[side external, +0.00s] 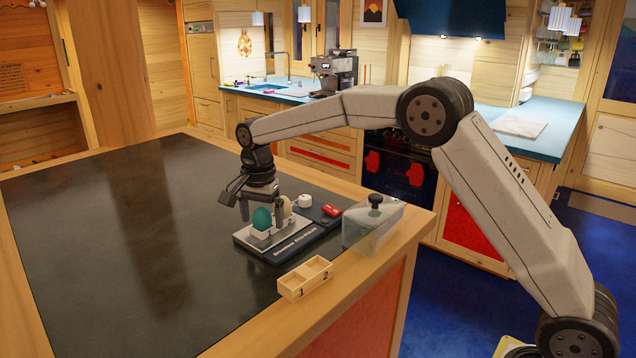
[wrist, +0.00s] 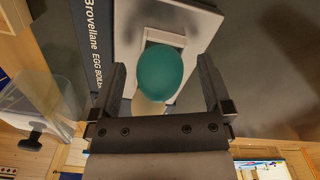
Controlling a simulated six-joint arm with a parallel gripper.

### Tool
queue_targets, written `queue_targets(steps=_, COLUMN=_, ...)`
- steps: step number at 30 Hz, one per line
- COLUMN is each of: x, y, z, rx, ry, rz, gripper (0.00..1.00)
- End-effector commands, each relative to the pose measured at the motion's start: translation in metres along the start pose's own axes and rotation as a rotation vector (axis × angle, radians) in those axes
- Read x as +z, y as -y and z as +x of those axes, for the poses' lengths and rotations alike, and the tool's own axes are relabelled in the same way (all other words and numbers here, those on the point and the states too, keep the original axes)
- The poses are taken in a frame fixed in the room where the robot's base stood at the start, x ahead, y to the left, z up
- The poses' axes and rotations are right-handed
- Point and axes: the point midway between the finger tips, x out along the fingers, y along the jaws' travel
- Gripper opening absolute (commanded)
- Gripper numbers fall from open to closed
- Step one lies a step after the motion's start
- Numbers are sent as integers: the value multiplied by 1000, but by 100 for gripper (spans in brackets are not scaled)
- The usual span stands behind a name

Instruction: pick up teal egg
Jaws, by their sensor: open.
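The teal egg (side external: 262,219) sits upright in a pale holder on a small device with a light top plate and a dark front edge. In the wrist view the teal egg (wrist: 161,72) lies between the two fingers, with its holder behind it. My gripper (side external: 260,212) is open and points down over the device, one finger on each side of the egg. In the wrist view my gripper (wrist: 160,92) shows a gap between each finger and the egg. A cream egg (side external: 287,207) stands just behind the teal one, partly hidden by a finger.
A clear box with a dark knob (side external: 372,225) stands right of the device (side external: 283,254). A wooden two-compartment tray marked 1 and 2 (side external: 305,278) lies in front. A red item (side external: 331,210) and a white round item (side external: 305,201) lie behind. The dark countertop at left is clear.

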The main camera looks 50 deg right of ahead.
Motion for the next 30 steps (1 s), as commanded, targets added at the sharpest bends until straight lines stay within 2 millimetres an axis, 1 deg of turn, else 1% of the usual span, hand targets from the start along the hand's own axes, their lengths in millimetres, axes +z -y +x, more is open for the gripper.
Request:
queue_targets(steps=3, x=0, y=0, z=2, rx=1, ry=0, rz=0, gripper=100)
queue_targets(steps=15, x=0, y=0, z=2, rx=0, ry=0, rz=0, gripper=100)
queue_targets(steps=16, x=0, y=0, z=2, rx=0, ry=0, rz=0, gripper=97)
queue_targets(steps=17, x=0, y=0, z=2, rx=0, ry=0, rz=0, gripper=87)
queue_targets(steps=18, x=0, y=0, z=2, rx=0, ry=0, rz=0, gripper=74)
queue_targets(steps=20, x=0, y=0, z=2, rx=0, ry=0, rz=0, gripper=55)
queue_targets(steps=21, x=0, y=0, z=2, rx=0, ry=0, rz=0, gripper=43)
queue_targets(steps=22, x=0, y=0, z=2, rx=0, ry=0, rz=0, gripper=39)
queue_targets(steps=30, x=0, y=0, z=1, rx=0, ry=0, rz=0, gripper=39)
